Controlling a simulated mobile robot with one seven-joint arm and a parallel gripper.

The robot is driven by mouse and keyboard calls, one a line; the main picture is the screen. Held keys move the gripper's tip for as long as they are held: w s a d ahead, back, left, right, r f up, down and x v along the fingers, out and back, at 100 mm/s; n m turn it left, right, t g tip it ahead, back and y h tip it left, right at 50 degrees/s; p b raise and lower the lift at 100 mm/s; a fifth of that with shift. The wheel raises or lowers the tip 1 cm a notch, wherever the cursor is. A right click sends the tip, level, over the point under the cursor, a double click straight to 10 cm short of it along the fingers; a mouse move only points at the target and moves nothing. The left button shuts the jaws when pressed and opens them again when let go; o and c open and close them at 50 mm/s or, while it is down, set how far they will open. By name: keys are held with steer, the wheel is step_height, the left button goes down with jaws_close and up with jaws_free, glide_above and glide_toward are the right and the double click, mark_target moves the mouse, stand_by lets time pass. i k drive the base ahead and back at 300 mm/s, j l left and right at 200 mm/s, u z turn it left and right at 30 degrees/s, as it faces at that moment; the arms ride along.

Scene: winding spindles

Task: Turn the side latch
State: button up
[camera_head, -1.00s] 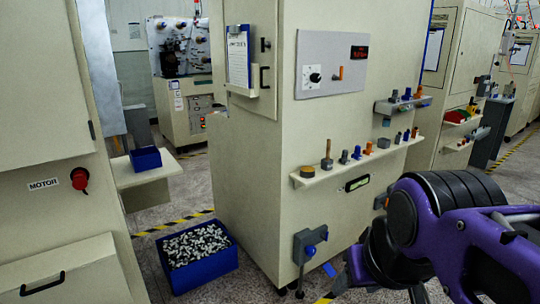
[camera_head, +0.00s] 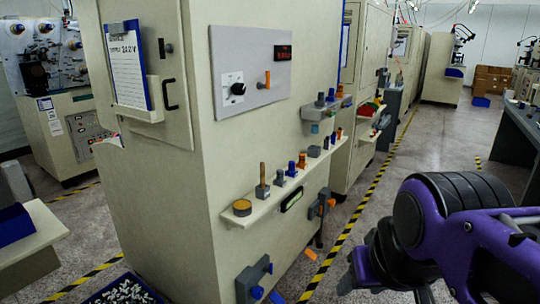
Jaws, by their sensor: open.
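A small dark latch (camera_head: 166,48) is on the narrow left door of the beige cabinet (camera_head: 240,140), above a black pull handle (camera_head: 171,94). Lower on the cabinet front is a grey bracket with a blue knob (camera_head: 254,280), near the bottom of the picture. Another grey bracket with an orange lever (camera_head: 321,204) is at the cabinet's right edge. I cannot tell which of these is the side latch. My gripper (camera_head: 385,288) is at the lower right on my purple arm, open and apart from all of them.
A shelf (camera_head: 280,192) with several small knobs and posts juts from the cabinet front. A control panel (camera_head: 252,72) is above it. A blue bin (camera_head: 125,290) of small parts stands at lower left. Clear floor (camera_head: 390,170) runs right of the yellow-black floor tape.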

mark_target(162, 49)
steer(key=i+j+z, duration=0.45)
steer(key=j, duration=0.25)
steer(key=i+j+z, duration=0.2)
steer(key=j, duration=0.2)
steer(key=u, duration=1.15)
steer(key=i+l, duration=0.05)
